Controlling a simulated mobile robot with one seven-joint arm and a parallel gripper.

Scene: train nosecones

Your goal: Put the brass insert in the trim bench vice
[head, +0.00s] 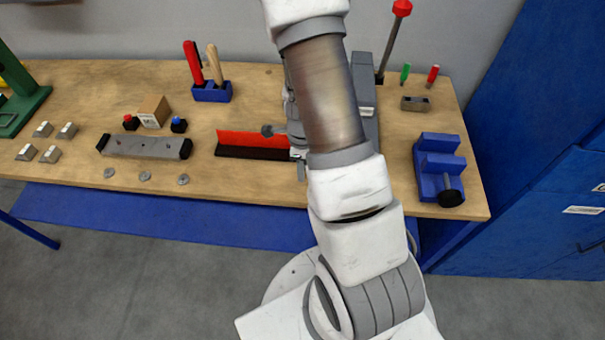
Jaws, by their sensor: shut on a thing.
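The blue vice (437,168) with a black round knob stands on the right end of the bench, and no insert shows in it. My gripper (299,156) is mostly hidden behind my own arm, low over the middle of the bench and well left of the vice. Only small grey and white parts of it show. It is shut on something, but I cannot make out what. I see no brass insert in this view.
A grey press (367,97) with a red-knobbed lever stands behind my arm. A red and black bar (252,145), a grey bar fixture (145,146) and a blue tool holder (211,92) lie to the left. A small metal block (415,104) sits behind the vice.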

